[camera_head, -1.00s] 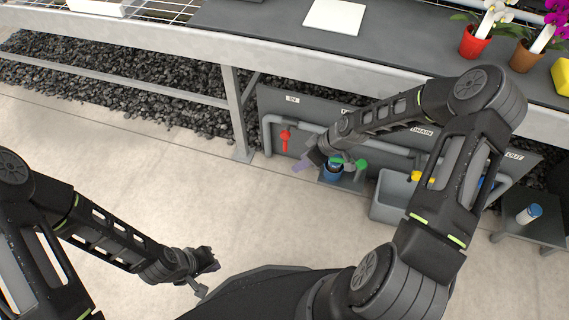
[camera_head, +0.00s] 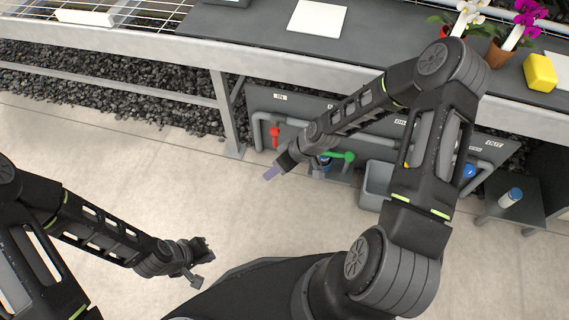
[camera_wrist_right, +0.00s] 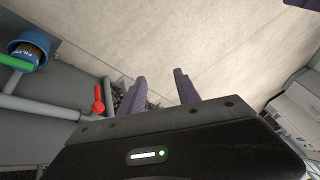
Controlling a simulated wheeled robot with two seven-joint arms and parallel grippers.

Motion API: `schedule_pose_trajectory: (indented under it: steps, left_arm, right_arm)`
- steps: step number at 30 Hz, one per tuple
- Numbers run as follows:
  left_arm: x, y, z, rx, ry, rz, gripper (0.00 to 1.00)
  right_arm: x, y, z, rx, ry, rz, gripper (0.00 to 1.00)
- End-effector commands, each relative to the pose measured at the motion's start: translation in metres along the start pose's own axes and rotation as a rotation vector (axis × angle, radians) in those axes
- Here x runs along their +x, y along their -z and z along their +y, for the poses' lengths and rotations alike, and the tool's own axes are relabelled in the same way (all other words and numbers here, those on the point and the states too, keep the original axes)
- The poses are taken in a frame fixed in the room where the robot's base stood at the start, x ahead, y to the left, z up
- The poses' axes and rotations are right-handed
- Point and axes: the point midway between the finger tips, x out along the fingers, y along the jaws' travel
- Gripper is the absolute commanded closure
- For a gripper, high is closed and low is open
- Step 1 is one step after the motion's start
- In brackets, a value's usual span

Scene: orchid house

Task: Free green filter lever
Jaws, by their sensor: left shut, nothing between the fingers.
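The green lever (camera_head: 342,155) sits on the blue filter housing (camera_head: 321,170) low on the grey plumbing panel under the bench. My right forearm passes in front and hides part of them. In the right wrist view the green lever (camera_wrist_right: 16,63) shows at the left edge beside the blue filter (camera_wrist_right: 30,49). My right gripper (camera_head: 271,174) is left of the filter, apart from the lever. Its purple fingers (camera_wrist_right: 160,88) are spread with nothing between them. My left gripper (camera_head: 207,262) is shut and empty over the floor at lower left.
A red lever (camera_head: 275,137) hangs on the pipe left of the filter. A grey basin (camera_head: 375,188) stands right of it. A low table (camera_head: 525,207) with a white bottle (camera_head: 510,197) is further right. The bench (camera_head: 370,50) overhangs the panel. Floor in front is clear.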

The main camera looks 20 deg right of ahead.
Motion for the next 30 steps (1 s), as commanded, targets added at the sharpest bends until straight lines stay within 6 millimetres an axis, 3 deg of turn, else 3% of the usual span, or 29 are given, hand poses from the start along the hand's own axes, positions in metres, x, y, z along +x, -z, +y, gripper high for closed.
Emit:
schedule_pose_trajectory:
  steps: [5,8,12,15,21,25,30]
  left_arm:
    - [0.03,-0.002,-0.011,-0.001,0.0,0.001,1.0]
    - [0.06,-0.004,-0.022,-0.002,0.0,0.002,1.0]
    - [0.112,-0.007,-0.042,-0.003,-0.001,0.004,1.0]
    - [0.143,-0.009,-0.053,-0.004,-0.001,0.004,1.0]
    - [0.185,-0.011,-0.068,-0.003,-0.003,0.004,1.0]
    - [0.178,-0.011,-0.065,-0.003,-0.003,0.003,1.0]
    - [0.177,-0.011,-0.064,-0.002,-0.003,0.002,1.0]
  right_arm:
    - [0.02,-0.021,0.028,0.04,-0.025,0.009,0.61]
    - [0.034,-0.033,0.068,0.079,-0.072,0.038,0.61]
    - [0.043,-0.052,0.147,0.085,-0.161,0.076,0.61]
    - [0.037,-0.065,0.201,0.009,-0.219,0.076,0.61]
    - [0.004,-0.088,0.277,-0.265,-0.288,0.014,0.61]
    - [-0.023,-0.08,0.283,-0.471,-0.267,-0.035,0.61]
    - [-0.024,-0.086,0.275,-0.636,-0.211,-0.078,0.61]
